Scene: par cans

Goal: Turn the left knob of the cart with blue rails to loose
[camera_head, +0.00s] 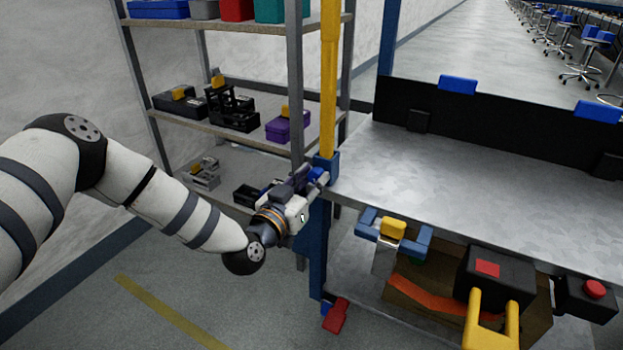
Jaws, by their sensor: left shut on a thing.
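The cart (470,200) has a grey metal top and a blue leg (318,250) at its left corner. A yellow post (329,80) rises from a blue collar (326,168) at that corner. My left gripper (316,180) reaches in from the left and is shut on a small blue knob (318,173) beside the collar. The fingers cover much of the knob, so its turn position cannot be told. My right gripper is not in view.
A shelf rack (230,130) with several boxes stands behind my left arm. Under the cart top are a black box (497,278) with yellow prongs and a red button box (585,300). A red pedal (336,315) sits low by the leg. Floor at the lower left is clear.

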